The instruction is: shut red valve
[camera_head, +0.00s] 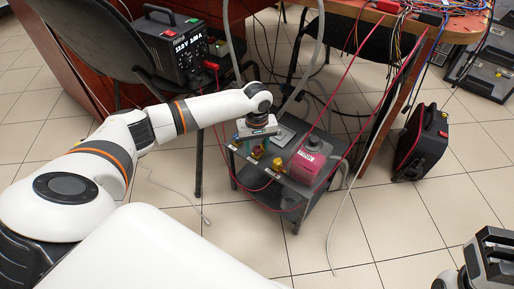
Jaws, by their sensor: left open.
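My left gripper (257,136) is open and points down over the left part of a small dark cart (287,205). Another yellow fitting (278,163) with a reddish part stands just to the right. Which of these is the red valve is too small to tell, and the gripper partly hides this area. My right gripper (490,258) is at the bottom right corner, far from the cart, and its finger opening is unclear.
A dark red pump-like box (308,165) sits on the cart's right side, with red hoses rising from it. A black power supply (172,45) stands at the upper left by a chair. A black case (420,142) stands on the right. Cables lie on the tiled floor; the front floor is mostly clear.

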